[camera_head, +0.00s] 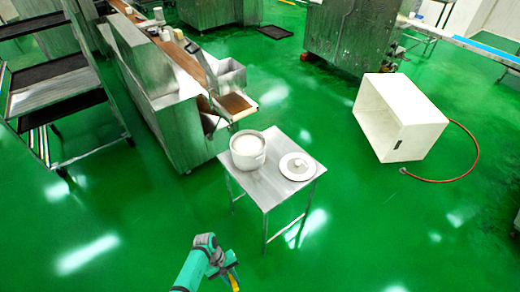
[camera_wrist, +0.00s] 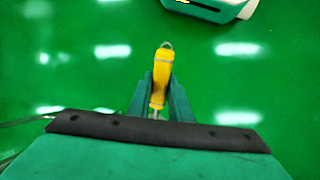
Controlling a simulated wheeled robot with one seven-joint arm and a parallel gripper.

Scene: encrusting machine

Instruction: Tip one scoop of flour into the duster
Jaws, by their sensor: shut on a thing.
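A white pot (camera_head: 248,150) stands upright on a small steel table (camera_head: 262,190) with its top open and a pale, white content that looks like flour. Its round lid (camera_head: 297,166) lies on the table to its right. My gripper (camera_head: 225,272) is in front of the table, apart from it and low in the head view. In the wrist view my gripper (camera_wrist: 158,88) is shut on a yellow handle (camera_wrist: 160,77) with a metal ring at its end. The scoop's bowl is hidden, so its content cannot be told. I cannot clearly pick out the duster.
A long steel machine (camera_head: 165,110) with a brown conveyor belt (camera_head: 185,55) stands behind and left of the table. A wheeled rack (camera_head: 60,75) is at the far left. A white box (camera_head: 400,118) with a red hose lies at the right. The green floor around the table is free.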

